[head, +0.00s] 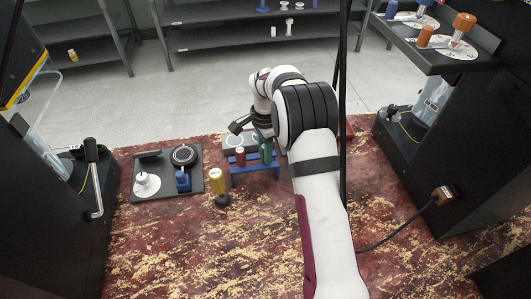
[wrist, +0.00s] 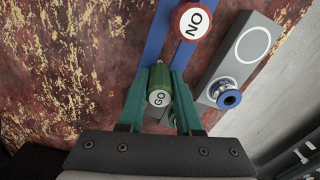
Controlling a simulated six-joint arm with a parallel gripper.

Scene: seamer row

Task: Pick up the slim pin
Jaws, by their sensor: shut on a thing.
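A green-handled pin (wrist: 160,84) with a white end marked GO sits between the two teal fingers of my gripper (wrist: 163,76), which are shut on it. Its lower part is hidden behind the handle, so I cannot tell if it is still seated in the blue rack (wrist: 153,42). In the head view the green pin and the fingers blur together above the blue rack (head: 254,168). A red-handled pin (wrist: 194,22) marked NO stands in the rack beside it; it also shows in the head view (head: 240,156). Which is slimmer cannot be told.
A grey plate (wrist: 222,75) with a white ring and a blue-topped metal piece lies right of the rack. A yellow-handled piece (head: 217,182) stands left of it, near a dark plate (head: 200,185). Dark machines flank both sides.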

